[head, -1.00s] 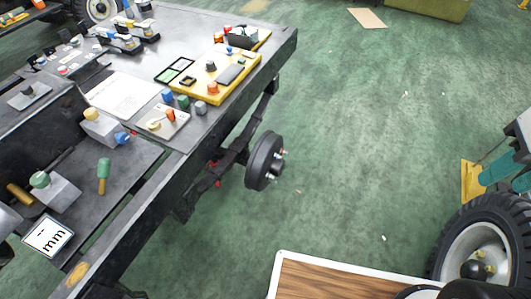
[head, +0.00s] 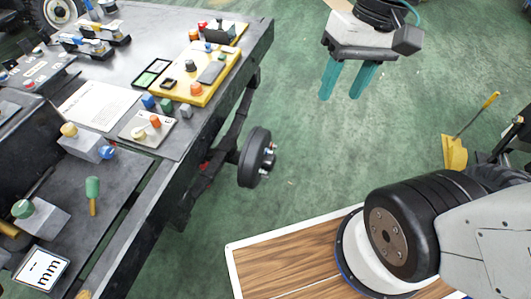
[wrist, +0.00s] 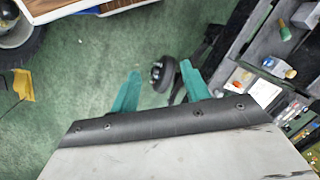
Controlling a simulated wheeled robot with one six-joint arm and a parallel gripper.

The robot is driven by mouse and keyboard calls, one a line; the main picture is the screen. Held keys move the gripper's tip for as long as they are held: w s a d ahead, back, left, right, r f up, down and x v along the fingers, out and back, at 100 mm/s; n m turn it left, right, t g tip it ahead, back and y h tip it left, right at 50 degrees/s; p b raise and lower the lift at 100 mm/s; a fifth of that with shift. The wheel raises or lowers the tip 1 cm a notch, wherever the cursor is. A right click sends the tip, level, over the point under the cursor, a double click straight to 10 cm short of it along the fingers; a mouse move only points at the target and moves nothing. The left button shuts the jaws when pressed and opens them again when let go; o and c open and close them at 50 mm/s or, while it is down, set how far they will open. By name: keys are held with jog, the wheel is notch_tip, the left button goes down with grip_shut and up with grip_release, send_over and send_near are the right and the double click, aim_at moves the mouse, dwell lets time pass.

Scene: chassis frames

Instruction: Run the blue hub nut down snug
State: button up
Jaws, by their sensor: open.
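The dark round hub (head: 257,158) hangs on an axle beside the bench, its face turned right with small studs on it. I cannot clearly make out a blue nut on the hub. The hub also shows in the wrist view (wrist: 166,73), between and beyond the fingers. My gripper (head: 341,97) is open and empty, its two teal fingers apart, above the floor to the upper right of the hub. In the wrist view my gripper (wrist: 160,70) points towards the hub without visibly touching it.
The bench (head: 150,200) carries a yellow tray (head: 208,68), blocks and small coloured parts, including a blue one (head: 148,101). A yellow shovel (head: 455,152) stands at right. A tyre (wrist: 18,32) shows in the wrist view. Green floor is clear right of the hub.

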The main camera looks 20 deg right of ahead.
jog(key=w+a+f+g+y, duration=0.2)
jog(key=w+a+f+y, duration=0.15)
jog(key=w, duration=0.45)
jog(key=m+t+y, duration=0.8)
jog(key=m+t, duration=0.3)
jog(key=m, duration=0.2)
send_over(267, 151)
jog(key=v, duration=0.2)
notch_tip(267, 151, down, 40)
jog(key=s+d+f+m+t+h, duration=0.2)
jog(key=s+f+m, duration=0.1)
jog(key=f, duration=0.7)
jog(key=s+d+f+m+t+h, duration=0.2)
jog(key=s+f+h, duration=0.1)
jog(key=f, duration=0.7)
jog(key=shift+y, duration=0.25)
jog(key=x, duration=0.7)
jog(key=shift+w+f, duration=0.15)
jog(key=shift+f, duration=0.25)
jog(key=c, duration=1)
